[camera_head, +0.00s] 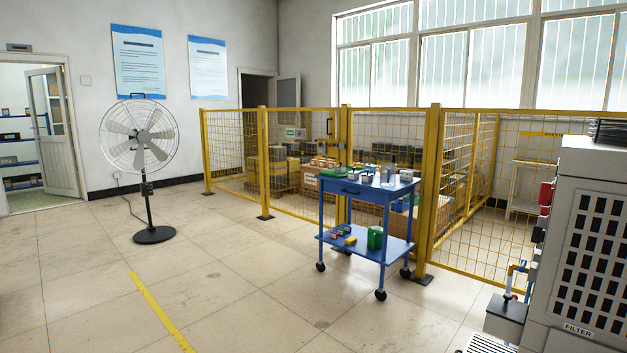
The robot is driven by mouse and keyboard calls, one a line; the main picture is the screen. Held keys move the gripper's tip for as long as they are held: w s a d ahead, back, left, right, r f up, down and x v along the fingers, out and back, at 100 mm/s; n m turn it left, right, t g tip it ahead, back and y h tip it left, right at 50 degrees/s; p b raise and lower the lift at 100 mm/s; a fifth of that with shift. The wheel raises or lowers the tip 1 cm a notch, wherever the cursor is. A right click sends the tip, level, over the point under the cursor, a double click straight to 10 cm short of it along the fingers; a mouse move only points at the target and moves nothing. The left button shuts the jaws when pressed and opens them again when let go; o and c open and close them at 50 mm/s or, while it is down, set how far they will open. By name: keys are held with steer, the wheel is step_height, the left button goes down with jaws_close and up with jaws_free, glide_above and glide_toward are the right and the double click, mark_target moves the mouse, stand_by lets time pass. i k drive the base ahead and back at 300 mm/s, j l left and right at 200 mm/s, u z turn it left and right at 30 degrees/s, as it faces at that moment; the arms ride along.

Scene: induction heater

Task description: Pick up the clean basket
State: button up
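I cannot make out anything in the head view that is clearly a clean basket. A blue wheeled cart (366,187) stands in front of the yellow fence and carries several small items on its top, too small to tell apart. Its lower shelf (392,248) holds a green container (375,238) and a few small red, green and yellow objects. My gripper is not in view.
A grey machine marked FILTER (590,245) stands at the right edge. A floor fan (140,150) stands at the left. Yellow mesh fencing (432,190) closes off boxes behind the cart. The tiled floor at the front left is clear, with a yellow line (158,310).

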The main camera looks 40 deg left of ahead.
mark_target(353, 175)
steer(key=i+j+u, duration=0.45)
steer(key=j, duration=0.15)
steer(key=i+j+u, duration=0.45)
steer(key=i+j, duration=0.25)
steer(key=i, duration=0.15)
steer(key=i+j, duration=0.25)
steer(key=i, duration=0.2)
steer(key=i+j+u, duration=0.1)
steer(key=i+j, duration=0.4)
steer(key=i, duration=0.35)
